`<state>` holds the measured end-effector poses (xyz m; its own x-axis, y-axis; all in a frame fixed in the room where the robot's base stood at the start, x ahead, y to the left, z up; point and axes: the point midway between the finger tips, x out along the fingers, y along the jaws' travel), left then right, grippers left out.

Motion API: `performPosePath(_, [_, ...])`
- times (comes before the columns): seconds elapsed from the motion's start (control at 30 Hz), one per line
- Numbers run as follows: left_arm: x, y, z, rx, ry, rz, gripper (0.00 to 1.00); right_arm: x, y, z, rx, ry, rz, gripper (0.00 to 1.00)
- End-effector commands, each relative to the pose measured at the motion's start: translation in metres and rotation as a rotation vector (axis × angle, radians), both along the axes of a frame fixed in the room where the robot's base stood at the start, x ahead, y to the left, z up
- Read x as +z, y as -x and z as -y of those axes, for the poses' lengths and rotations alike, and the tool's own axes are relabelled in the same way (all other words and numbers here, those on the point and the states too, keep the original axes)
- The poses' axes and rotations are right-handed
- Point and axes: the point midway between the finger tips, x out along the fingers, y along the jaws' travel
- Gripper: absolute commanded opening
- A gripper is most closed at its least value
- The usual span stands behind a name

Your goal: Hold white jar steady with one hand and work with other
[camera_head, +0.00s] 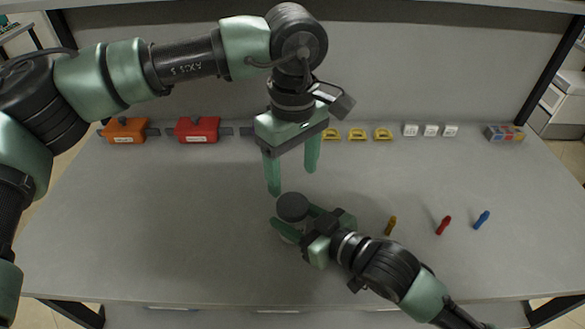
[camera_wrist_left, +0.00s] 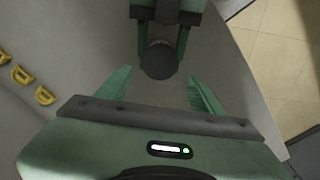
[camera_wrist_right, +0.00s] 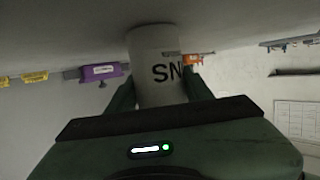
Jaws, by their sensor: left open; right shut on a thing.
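The white jar (camera_wrist_right: 155,50) with dark "SN" lettering is between my right gripper's fingers in the right wrist view. Its dark round lid (camera_head: 293,206) faces up in the head view, and the lid also shows in the left wrist view (camera_wrist_left: 159,60). My right gripper (camera_head: 296,222) is shut on the jar from the front right, at the middle of the bench. My left gripper (camera_head: 292,181) is open and empty, pointing down above and just behind the lid, apart from it. The jar's white body is mostly hidden in the head view.
An orange box (camera_head: 124,130), a red box (camera_head: 197,129), yellow pieces (camera_head: 357,134), white blocks (camera_head: 430,130) and a patterned box (camera_head: 504,132) line the back. Yellow (camera_head: 390,226), red (camera_head: 443,226) and blue (camera_head: 481,219) small items lie at right. The bench's left side is clear.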

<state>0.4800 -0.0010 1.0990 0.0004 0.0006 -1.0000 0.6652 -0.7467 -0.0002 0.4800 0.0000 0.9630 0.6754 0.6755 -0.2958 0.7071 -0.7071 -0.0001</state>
Motion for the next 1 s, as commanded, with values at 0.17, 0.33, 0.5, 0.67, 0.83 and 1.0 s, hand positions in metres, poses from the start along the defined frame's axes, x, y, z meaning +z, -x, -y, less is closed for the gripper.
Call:
performPosePath(0.17, [0.000, 0.000, 0.000, -0.415, 0.000, -0.002, 0.66, 0.000, 0.000, 0.000, 0.000, 0.000, 0.000, 0.00])
performPosePath(0.33, [0.000, 0.000, 0.000, -0.771, 0.001, -0.001, 0.66, 0.000, 0.000, 0.000, 0.000, 0.000, 0.000, 0.00])
performPosePath(0.5, [0.000, 0.000, -0.001, -1.011, 0.001, -0.002, 0.66, 0.000, 0.000, 0.000, 0.000, 0.000, 0.000, 0.00])
performPosePath(0.67, [-0.002, 0.000, -0.001, -1.110, 0.001, -0.002, 0.66, 0.000, 0.000, 0.000, 0.000, 0.000, 0.000, 0.00])
performPosePath(0.83, [-0.018, 0.000, -0.001, -1.123, 0.000, -0.003, 0.66, 0.000, 0.000, 0.000, 0.000, -0.001, 0.001, 0.00])
performPosePath(1.0, [-0.046, 0.000, -0.001, -1.121, 0.001, -0.004, 0.66, 0.000, 0.000, 0.000, 0.000, -0.001, 0.001, 0.00])
